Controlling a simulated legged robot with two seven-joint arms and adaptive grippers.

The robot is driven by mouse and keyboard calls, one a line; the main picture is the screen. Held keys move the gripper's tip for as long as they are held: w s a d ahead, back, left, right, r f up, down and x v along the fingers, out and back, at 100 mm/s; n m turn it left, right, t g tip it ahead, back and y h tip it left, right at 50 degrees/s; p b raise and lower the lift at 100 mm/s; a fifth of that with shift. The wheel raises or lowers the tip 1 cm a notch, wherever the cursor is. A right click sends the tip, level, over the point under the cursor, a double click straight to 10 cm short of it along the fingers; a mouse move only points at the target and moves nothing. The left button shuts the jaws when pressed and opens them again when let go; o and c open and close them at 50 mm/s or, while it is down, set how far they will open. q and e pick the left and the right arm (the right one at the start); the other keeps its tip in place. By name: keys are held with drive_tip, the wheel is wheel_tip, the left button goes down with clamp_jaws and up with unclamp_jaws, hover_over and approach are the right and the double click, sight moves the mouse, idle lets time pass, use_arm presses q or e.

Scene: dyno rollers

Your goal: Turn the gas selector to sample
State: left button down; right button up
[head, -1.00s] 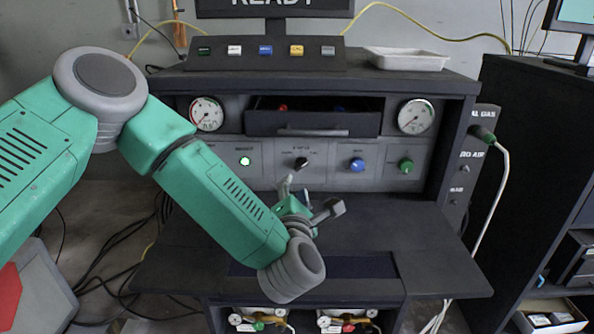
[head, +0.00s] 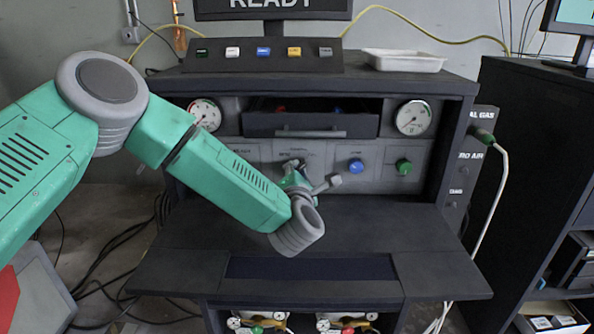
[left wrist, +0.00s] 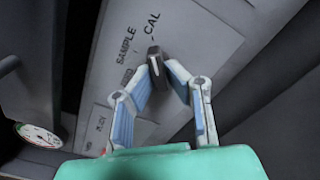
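The gas selector is a dark knob (left wrist: 154,62) on a grey panel, with SAMPLE and CAL printed beside it in the left wrist view. Which label it points at is not clear. My left gripper (left wrist: 158,72) reaches the panel with its two blue-padded fingers open on either side of the knob. The tips are very close to it; whether they touch I cannot tell. In the head view my left gripper (head: 308,172) hides most of the knob, in the middle of the grey panel strip. My right gripper is not in view.
A blue knob (head: 356,166) and a green knob (head: 404,167) sit to the right on the panel strip. A partly open drawer (head: 311,124) juts out above, between two gauges. The dark shelf (head: 370,222) below is clear. A white tray (head: 404,60) stands on top.

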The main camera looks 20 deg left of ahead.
use_arm(q)
drive_tip(key=shift+d+r, duration=0.2)
drive_tip(key=shift+d, duration=0.2)
drive_tip(key=shift+a+f+b, duration=0.1)
drive_tip(key=shift+a+b, duration=0.05)
drive_tip(key=shift+b, duration=0.15)
drive_tip(key=shift+n+b, duration=0.3)
drive_tip(key=shift+n, duration=0.1)
drive_tip(key=n+b, duration=0.7)
drive_tip(key=b, duration=0.1)
drive_tip(key=shift+n+b, duration=0.7)
drive_tip(key=shift+r+n+b, duration=0.3)
drive_tip(key=shift+n, duration=0.1)
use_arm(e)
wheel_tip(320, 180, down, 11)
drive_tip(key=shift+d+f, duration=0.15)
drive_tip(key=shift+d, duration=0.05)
use_arm(q)
drive_tip(key=shift+r, duration=0.1)
drive_tip(key=c, duration=1.6)
unclamp_jaws()
drive_tip(key=shift+s, duration=0.1)
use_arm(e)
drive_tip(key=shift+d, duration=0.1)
